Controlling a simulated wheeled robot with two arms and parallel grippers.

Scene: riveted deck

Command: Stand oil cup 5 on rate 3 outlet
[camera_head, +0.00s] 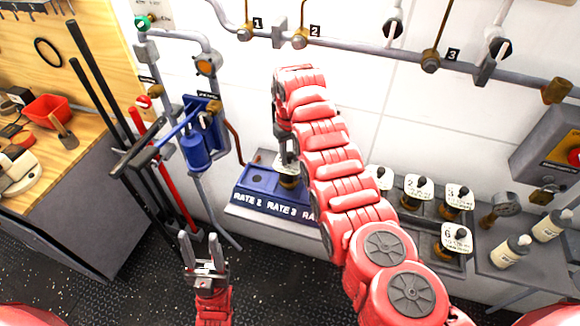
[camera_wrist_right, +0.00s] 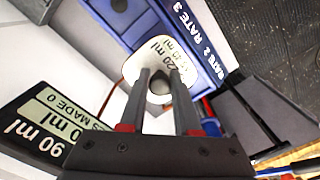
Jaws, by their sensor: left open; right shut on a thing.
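My right gripper (camera_wrist_right: 160,85) is shut on the dark knob of an oil cup with a white tag (camera_wrist_right: 150,62). The tag reads 220 ml and more small print; no cup number is readable. In the head view the held cup (camera_head: 290,182) is upright at the blue rate block (camera_head: 256,182), behind the RATE 3 label (camera_head: 282,210). My arm hides part of the cup and the block's right end. I cannot tell whether the cup touches the block, and the rate 3 outlet is hidden. My left gripper (camera_head: 205,250) is open and empty, in front of the block.
A tray (camera_head: 430,212) to the right holds several tagged cups, including 2, 3 and 6. Two bottles (camera_head: 512,250) stand beyond it. Pipes (camera_head: 345,42) with numbered taps run along the wall. A blue pump (camera_head: 195,150) and dark rods stand left.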

